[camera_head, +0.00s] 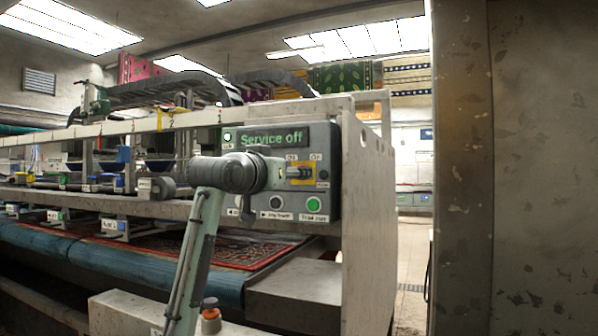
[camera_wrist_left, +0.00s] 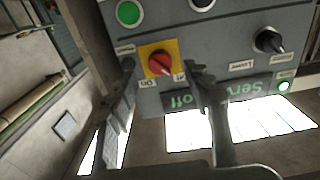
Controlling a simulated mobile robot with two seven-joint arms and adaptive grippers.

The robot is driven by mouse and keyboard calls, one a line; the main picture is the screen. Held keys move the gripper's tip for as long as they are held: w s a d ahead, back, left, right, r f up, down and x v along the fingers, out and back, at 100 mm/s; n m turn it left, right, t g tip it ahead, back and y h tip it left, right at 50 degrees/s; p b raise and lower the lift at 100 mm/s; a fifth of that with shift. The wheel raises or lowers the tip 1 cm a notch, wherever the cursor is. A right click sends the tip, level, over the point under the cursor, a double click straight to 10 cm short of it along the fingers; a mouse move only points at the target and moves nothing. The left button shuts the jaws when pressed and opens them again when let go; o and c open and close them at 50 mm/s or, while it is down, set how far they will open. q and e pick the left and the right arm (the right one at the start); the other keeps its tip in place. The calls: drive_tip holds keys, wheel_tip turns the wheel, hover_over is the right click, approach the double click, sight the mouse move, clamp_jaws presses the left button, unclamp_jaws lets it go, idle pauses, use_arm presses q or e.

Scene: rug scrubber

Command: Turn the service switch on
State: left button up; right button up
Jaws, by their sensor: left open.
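The service switch is a red knob on a yellow plate on a grey control panel (camera_head: 325,190). The switch (camera_wrist_left: 159,62) shows upside down in the left wrist view, with On and Off labels beside it and its handle slanting toward the Off label. The panel's display (camera_head: 271,138) reads "Service off". My left gripper (camera_wrist_left: 161,69) is open, with one finger on each side of the knob; I cannot tell whether either finger touches it. In the head view my left arm and gripper (camera_head: 296,172) partly cover the switch. My right gripper is not in view.
The rug machine (camera_head: 60,240) extends left. A wall edge (camera_head: 458,200) stands close on the right.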

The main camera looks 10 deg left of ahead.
use_arm(q)
drive_tip(key=shift+w+d, duration=0.2)
drive_tip(key=shift+w, duration=0.8)
drive_tip(key=shift+w+d, duration=0.2)
drive_tip(key=shift+w, duration=0.8)
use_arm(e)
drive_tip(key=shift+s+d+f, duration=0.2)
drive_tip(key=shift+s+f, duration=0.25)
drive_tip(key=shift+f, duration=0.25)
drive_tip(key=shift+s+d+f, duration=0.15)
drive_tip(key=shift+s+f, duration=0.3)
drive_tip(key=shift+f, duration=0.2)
use_arm(q)
clamp_jaws()
